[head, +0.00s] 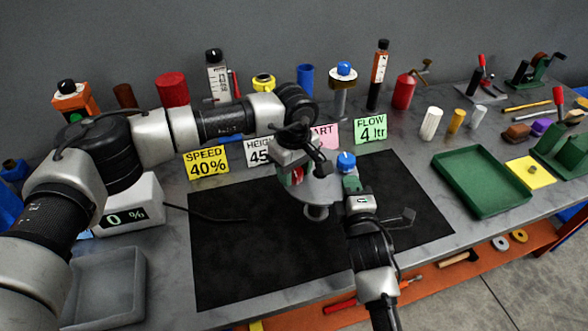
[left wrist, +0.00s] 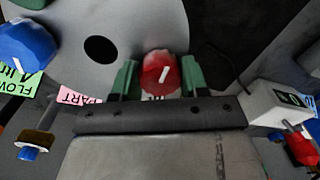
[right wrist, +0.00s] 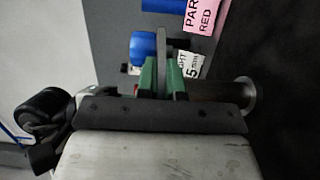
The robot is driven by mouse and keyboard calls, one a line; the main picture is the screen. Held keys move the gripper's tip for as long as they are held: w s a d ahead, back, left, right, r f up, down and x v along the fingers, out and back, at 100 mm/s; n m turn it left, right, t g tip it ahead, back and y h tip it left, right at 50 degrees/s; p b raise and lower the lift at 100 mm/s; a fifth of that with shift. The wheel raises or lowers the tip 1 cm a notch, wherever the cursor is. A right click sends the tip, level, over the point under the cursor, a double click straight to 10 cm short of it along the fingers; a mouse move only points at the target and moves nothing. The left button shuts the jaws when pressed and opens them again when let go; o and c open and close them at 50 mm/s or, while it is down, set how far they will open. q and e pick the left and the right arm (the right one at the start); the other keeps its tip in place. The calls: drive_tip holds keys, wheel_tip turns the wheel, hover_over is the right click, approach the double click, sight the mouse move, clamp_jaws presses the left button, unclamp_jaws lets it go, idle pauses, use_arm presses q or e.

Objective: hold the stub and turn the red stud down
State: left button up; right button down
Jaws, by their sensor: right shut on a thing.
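The positioner's grey round plate (head: 322,190) stands on a short post over the black mat; it fills the upper left of the left wrist view (left wrist: 150,25). The red stud (left wrist: 162,72) is on the plate, between the fingers of my left gripper (left wrist: 158,80), which is open around it. In the head view my left gripper (head: 298,172) largely hides the stud. My right gripper (head: 354,190) is shut at the plate's near right rim. In the right wrist view its green fingers (right wrist: 162,75) close in line with the edge-on plate (right wrist: 161,40); the stub between them is hidden.
A blue stud (head: 346,160) stands on the plate close to my right gripper. Cards (head: 371,130) and several bottles and cylinders line the back. A green tray (head: 482,181) lies at right, a display box (head: 130,208) at left. The black mat (head: 240,260) is otherwise mostly clear.

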use_arm(q)
drive_tip(key=o, duration=0.5)
drive_tip(key=shift+r, duration=0.1)
drive_tip(key=shift+c, duration=0.2)
use_arm(e)
drive_tip(key=shift+f, duration=0.2)
use_arm(q)
wheel_tip(320, 180, up, 12)
drive_tip(key=shift+a, duration=0.1)
